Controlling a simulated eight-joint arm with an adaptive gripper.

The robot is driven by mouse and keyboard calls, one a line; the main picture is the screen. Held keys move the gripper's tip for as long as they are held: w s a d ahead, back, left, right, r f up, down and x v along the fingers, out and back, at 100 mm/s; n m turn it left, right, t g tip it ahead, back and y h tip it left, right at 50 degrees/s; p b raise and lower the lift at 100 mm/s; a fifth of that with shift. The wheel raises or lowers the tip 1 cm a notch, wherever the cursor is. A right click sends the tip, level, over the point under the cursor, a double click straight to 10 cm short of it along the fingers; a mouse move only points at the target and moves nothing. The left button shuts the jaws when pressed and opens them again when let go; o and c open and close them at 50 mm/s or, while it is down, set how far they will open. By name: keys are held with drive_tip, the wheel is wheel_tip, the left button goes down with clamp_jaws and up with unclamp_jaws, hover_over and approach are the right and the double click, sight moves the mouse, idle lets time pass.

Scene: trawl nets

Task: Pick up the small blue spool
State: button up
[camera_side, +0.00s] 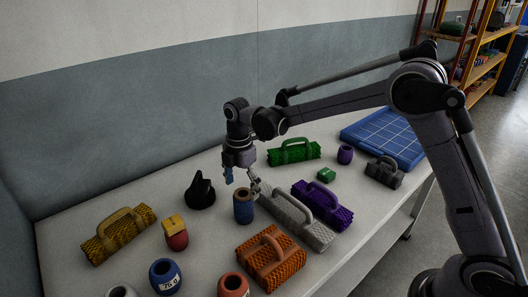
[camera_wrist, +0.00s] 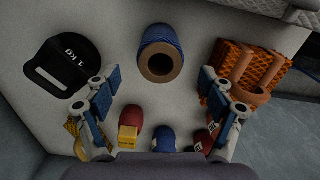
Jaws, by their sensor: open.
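The small blue spool (camera_side: 243,210) stands upright on the table, with a tan ring and dark hole at its top. In the wrist view the spool (camera_wrist: 160,42) is near the top middle, centred between the fingers and a little beyond them. My gripper (camera_side: 242,182) points down just above and behind the spool in the side view. In the wrist view my gripper (camera_wrist: 159,82) has its blue-padded fingers wide apart with nothing between them. I see no finger touching the spool.
A black weight (camera_side: 200,192) stands left of the spool. A grey net roll (camera_side: 298,220) lies close at its right and an orange one (camera_side: 271,260) in front. A red pot (camera_side: 177,240) bears a yellow block (camera_side: 173,224). A blue tray (camera_side: 350,135) lies at the back right.

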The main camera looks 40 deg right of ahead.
sight(244, 206)
drive_tip(key=shift+d+f, duration=0.15)
drive_tip(key=shift+f, duration=4)
drive_tip(key=c, duration=1.3)
